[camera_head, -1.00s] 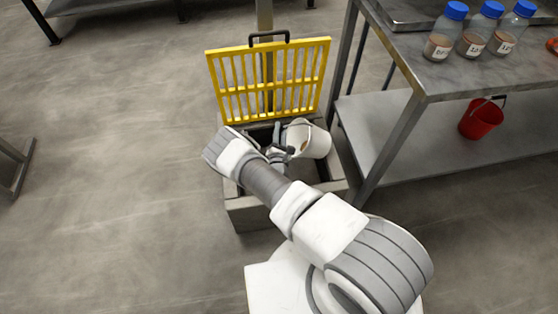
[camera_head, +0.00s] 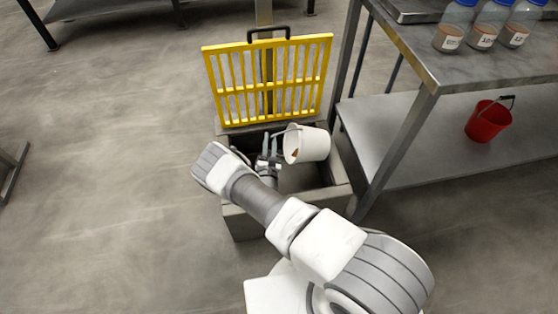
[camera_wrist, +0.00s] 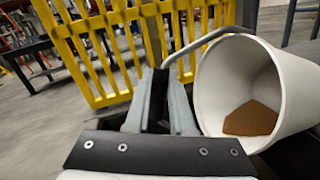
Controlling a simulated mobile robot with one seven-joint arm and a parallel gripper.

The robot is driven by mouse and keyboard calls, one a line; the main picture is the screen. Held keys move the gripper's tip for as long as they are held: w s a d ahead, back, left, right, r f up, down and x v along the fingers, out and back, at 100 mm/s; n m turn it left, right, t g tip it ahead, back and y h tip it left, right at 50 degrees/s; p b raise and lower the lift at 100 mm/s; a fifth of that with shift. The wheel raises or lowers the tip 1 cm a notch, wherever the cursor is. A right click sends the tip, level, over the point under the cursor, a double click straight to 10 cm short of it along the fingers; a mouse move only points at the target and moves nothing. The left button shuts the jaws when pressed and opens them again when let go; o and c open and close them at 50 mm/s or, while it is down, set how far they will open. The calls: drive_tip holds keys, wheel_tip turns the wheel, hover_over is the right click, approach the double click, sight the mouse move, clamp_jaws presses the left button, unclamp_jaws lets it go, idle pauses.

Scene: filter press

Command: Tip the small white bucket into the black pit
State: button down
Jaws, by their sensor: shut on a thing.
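The small white bucket (camera_head: 312,145) hangs over the pit, tilted well onto its side with its mouth toward the left. In the wrist view the bucket (camera_wrist: 210,85) shows brown material (camera_wrist: 251,119) inside, lying against its wall. My gripper (camera_head: 268,145) is left of the bucket. In the wrist view my gripper (camera_wrist: 160,90) is shut on the bucket's thin grey handle. The black pit (camera_head: 300,180) is an open square box with a grey rim, below the bucket and gripper. My arm hides part of its left and front.
A yellow grate (camera_head: 268,80) stands upright at the pit's back edge. A metal table (camera_head: 450,60) with several blue-capped bottles stands close on the right. A red bucket (camera_head: 487,121) sits on its lower shelf. The floor (camera_head: 110,160) at left is clear.

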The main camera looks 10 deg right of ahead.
drive_tip(key=a+n+b, duration=0.1)
drive_tip(key=a+f+n, duration=0.1)
drive_tip(key=shift+a+b, duration=0.3)
drive_tip(key=shift+b, duration=0.1)
drive_tip(key=shift+d+f+n, duration=0.1)
drive_tip(key=shift+f+n, duration=0.05)
drive_tip(key=shift+n, duration=0.15)
idle(0.6)
